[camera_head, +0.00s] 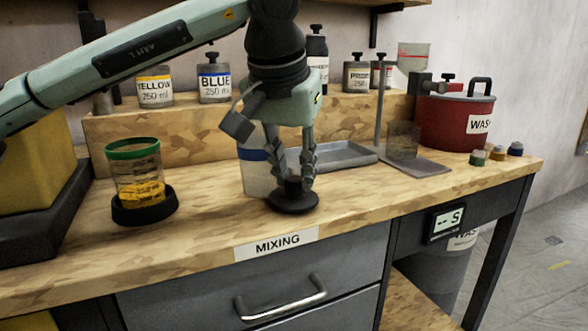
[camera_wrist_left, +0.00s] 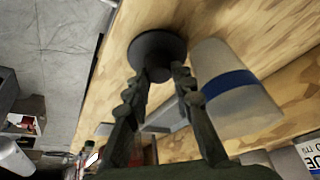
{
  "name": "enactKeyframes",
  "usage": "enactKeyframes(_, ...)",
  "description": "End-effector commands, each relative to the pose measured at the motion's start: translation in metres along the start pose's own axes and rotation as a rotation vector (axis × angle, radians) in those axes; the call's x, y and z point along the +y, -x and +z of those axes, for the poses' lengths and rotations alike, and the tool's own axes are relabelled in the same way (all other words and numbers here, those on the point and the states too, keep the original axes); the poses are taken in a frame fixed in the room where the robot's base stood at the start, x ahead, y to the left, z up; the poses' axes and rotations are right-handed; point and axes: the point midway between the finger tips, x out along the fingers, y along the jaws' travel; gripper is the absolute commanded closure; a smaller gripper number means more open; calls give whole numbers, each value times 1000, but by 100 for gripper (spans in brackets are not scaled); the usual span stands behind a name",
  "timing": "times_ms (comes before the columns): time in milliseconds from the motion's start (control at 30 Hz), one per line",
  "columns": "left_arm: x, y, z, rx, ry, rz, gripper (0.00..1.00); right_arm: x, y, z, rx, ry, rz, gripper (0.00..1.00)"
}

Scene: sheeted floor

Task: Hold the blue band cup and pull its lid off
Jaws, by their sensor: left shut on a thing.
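The blue band cup (camera_head: 257,180) stands upright on the wooden bench, partly behind my left gripper. It also shows in the wrist view (camera_wrist_left: 240,108), a pale cup with a blue band. A black round lid (camera_head: 294,201) with a knob is off the cup, just in front of it and to its right. My left gripper (camera_head: 294,180) is shut on the lid's knob, fingers pointing down. The lid shows beyond the fingertips in the wrist view (camera_wrist_left: 157,50). It is at or very near the bench top; I cannot tell whether it touches. My right gripper is not in view.
A green-rimmed cup (camera_head: 134,165) with yellow contents stands in a black holder (camera_head: 144,210) at left. A grey tray (camera_head: 335,155) lies behind the gripper. Labelled bottles (camera_head: 214,84) line the raised shelf. A red pot (camera_head: 455,120) stands at right. The bench front is clear.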

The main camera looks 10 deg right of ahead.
Motion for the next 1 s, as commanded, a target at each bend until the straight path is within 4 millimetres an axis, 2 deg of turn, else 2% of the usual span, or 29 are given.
enactKeyframes(267,0,-2,1,0,0,0,100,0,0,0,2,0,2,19)
enactKeyframes(300,0,-1,0,1,0,1,72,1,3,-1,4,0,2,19)
enactKeyframes(433,0,-1,0,0,0,1,56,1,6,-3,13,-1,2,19)
enactKeyframes(767,0,2,-1,1,0,1,56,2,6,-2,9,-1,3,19)
enactKeyframes(867,0,11,-1,2,0,2,56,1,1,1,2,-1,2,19)
enactKeyframes(1000,0,37,-1,4,-1,1,56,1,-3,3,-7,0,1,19)
